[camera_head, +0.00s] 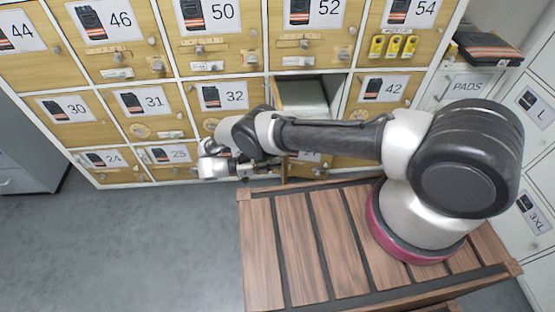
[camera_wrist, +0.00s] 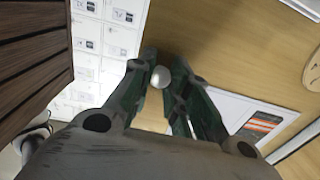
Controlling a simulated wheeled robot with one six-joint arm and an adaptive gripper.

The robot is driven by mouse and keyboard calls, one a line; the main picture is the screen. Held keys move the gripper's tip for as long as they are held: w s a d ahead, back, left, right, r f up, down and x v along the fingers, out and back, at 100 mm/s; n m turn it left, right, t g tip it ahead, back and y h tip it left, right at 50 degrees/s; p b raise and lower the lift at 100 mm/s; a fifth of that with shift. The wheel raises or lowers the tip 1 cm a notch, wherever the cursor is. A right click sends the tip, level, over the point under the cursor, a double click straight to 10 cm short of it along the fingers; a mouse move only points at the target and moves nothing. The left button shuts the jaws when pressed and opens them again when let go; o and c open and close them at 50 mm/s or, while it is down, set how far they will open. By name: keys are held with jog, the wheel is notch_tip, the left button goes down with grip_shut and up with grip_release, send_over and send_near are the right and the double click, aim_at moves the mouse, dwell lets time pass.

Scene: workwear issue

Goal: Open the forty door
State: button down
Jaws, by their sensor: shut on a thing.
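The forty door stands swung out from its compartment between doors 32 and 42; its wooden edge shows in the head view (camera_head: 278,94), with its lower part hidden behind my arm. In the wrist view its wooden face (camera_wrist: 215,40) fills the right side, with a partly covered label (camera_wrist: 262,122). A round pale knob (camera_wrist: 160,77) sits on it. My gripper (camera_wrist: 161,82) is shut on this knob, one finger on each side. In the head view my gripper (camera_head: 262,168) is low, left of the door, its fingertips hard to make out.
The open compartment (camera_head: 308,96) shows a pale interior. Doors 32 (camera_head: 222,97) and 42 (camera_head: 384,90) are shut beside it. A slatted wooden bench top (camera_head: 310,240) lies in front. Grey floor (camera_head: 150,245) is clear at the left.

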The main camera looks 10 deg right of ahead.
dwell(0.3)
jog(key=c, duration=1.3)
grip_release()
jog(key=shift+r, duration=0.1)
notch_tip(320, 180, up, 10)
jog(key=shift+f, duration=0.1)
